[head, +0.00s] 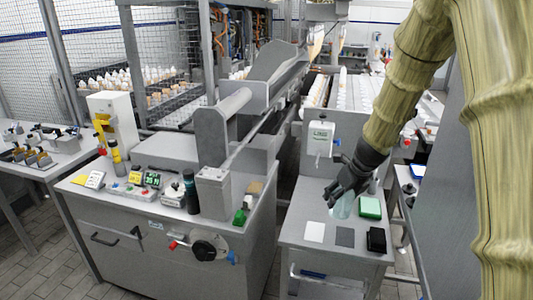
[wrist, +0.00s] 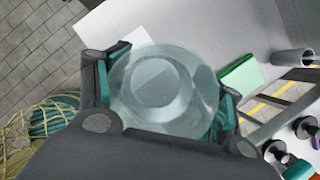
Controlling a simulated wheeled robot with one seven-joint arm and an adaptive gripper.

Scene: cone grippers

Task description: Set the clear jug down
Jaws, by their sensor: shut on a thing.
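The clear jug (head: 342,208) is a pale, see-through vessel below my gripper (head: 343,196) in the head view, over the small grey side table (head: 300,254). In the wrist view the jug (wrist: 163,82) shows as a round glassy shape, seen from above, between the two teal-padded fingers of my gripper (wrist: 166,92). The fingers are shut on it from both sides. My gripper hides part of the jug in the head view. I cannot tell whether its base touches the tabletop.
On the side table are a green box (head: 370,207), a white card (head: 314,232), a grey card (head: 345,237) and a black box (head: 376,240). The green box lies close right of the jug. A dispenser-like white unit (head: 320,132) is fixed behind. The table's left front corner is clear.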

